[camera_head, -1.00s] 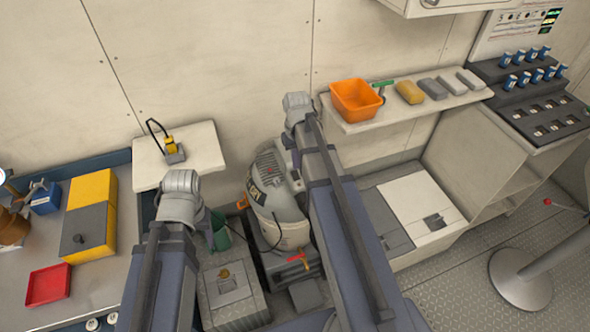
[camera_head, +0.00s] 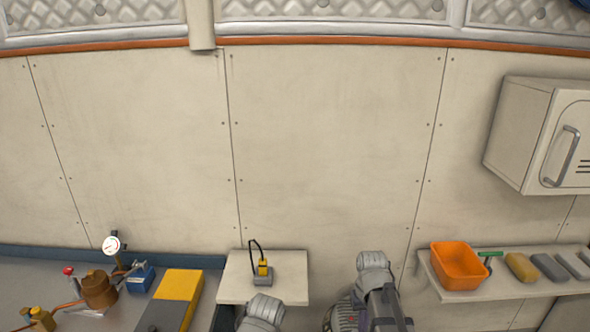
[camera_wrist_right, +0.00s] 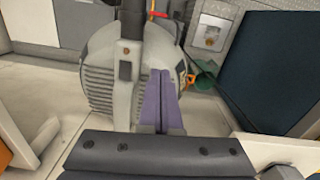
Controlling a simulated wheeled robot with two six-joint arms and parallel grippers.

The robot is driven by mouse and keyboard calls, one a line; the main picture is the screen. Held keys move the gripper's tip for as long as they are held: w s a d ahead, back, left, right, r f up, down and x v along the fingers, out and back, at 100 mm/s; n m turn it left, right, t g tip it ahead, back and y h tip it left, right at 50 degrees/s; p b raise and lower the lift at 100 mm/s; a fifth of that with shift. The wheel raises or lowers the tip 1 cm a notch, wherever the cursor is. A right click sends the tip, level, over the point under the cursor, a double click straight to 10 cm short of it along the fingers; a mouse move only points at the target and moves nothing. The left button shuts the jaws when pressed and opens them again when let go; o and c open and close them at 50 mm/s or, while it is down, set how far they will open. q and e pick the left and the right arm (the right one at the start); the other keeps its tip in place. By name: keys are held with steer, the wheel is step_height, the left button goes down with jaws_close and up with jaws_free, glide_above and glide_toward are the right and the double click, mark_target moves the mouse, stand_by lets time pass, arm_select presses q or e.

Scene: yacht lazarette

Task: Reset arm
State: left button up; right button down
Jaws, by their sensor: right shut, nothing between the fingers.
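My right gripper (camera_wrist_right: 160,76) shows in the right wrist view with its two purple fingers pressed together and nothing between them. It points at a grey, rounded machine with vent slots (camera_wrist_right: 120,65), and I cannot tell whether it touches it. In the head view my right arm stands at the bottom, right of centre, with its gripper mostly hidden. My left arm shows only as a grey joint at the bottom edge; its gripper is out of the picture.
A small white shelf (camera_head: 235,284) holds a yellow and black device (camera_head: 263,270). The right shelf (camera_head: 440,292) carries an orange bin (camera_head: 460,268) and several blocks. A workbench (camera_head: 45,275) with a gauge (camera_head: 112,245) is at left. A white cabinet (camera_head: 520,130) hangs at upper right.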

steer(key=s+a+n+h, duration=0.1)
steer(key=s+a+n, duration=0.2)
steer(key=s+a, duration=0.9)
steer(key=a, duration=0.3)
steer(key=shift+s+a, duration=0.15)
steer(key=shift+a, duration=0.05)
steer(key=shift+r, duration=0.1)
